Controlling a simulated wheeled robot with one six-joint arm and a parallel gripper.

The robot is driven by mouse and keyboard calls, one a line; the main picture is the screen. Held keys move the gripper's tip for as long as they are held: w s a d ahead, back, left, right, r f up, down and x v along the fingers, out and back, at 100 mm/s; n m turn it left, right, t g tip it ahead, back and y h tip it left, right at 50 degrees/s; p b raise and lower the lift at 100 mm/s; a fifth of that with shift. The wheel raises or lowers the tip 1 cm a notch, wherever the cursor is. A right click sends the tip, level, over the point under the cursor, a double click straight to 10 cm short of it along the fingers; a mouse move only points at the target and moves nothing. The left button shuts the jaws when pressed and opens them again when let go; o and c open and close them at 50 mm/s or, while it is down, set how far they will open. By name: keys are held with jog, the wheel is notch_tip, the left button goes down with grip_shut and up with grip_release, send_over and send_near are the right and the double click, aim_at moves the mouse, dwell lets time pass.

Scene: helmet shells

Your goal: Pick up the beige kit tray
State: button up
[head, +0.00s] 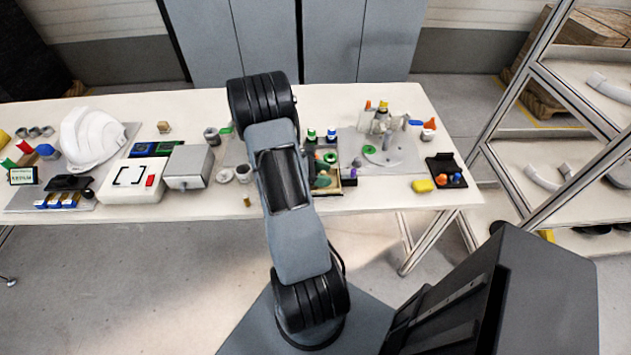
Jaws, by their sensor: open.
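A beige kit tray (328,186) lies on the table just right of my raised arm. Only its right part and front edge show, with small green and orange pieces on it. My arm link covers its left side. My gripper is hidden behind my own arm, so its jaws and its distance to the tray cannot be seen.
The long white table (225,206) is crowded. Left are a white helmet shell (92,138), a white box (133,180) and a grey box (188,166). A shelf rack (535,75) stands right.

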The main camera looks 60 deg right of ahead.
jog(key=shift+c, duration=0.5)
grip_shut()
jog(key=shift+r, duration=0.15)
